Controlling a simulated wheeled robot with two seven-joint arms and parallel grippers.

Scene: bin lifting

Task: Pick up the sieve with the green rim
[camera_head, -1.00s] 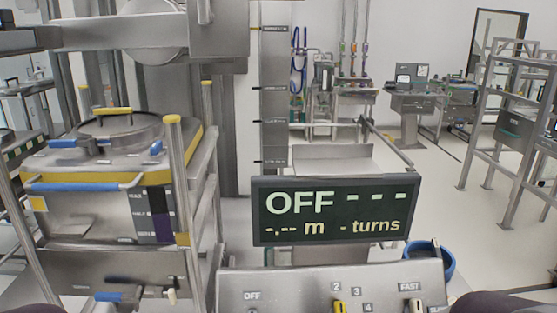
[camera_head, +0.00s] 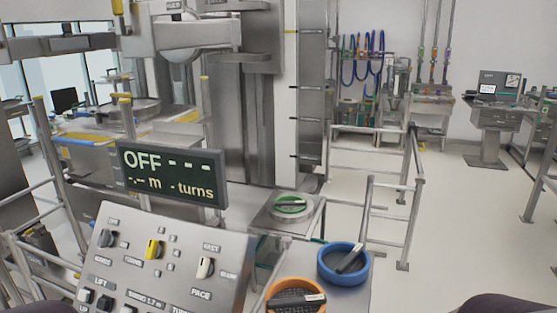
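The sieve with the green rim (camera_head: 292,213) is a round shallow pan on a small metal stand behind the control panel, right of the display. A dark-handled item lies across its top. The orange one is cut off by the bottom edge. Neither of my grippers shows; only dark rounded parts, which I cannot identify surely, show in the bottom corners.
A slanted control panel (camera_head: 165,265) with knobs fills the lower left, with a display reading OFF (camera_head: 172,174) above it. Metal railings (camera_head: 392,185) stand right of the green-rimmed sieve. A tall steel column (camera_head: 240,110) rises behind. The floor at right (camera_head: 450,230) is clear.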

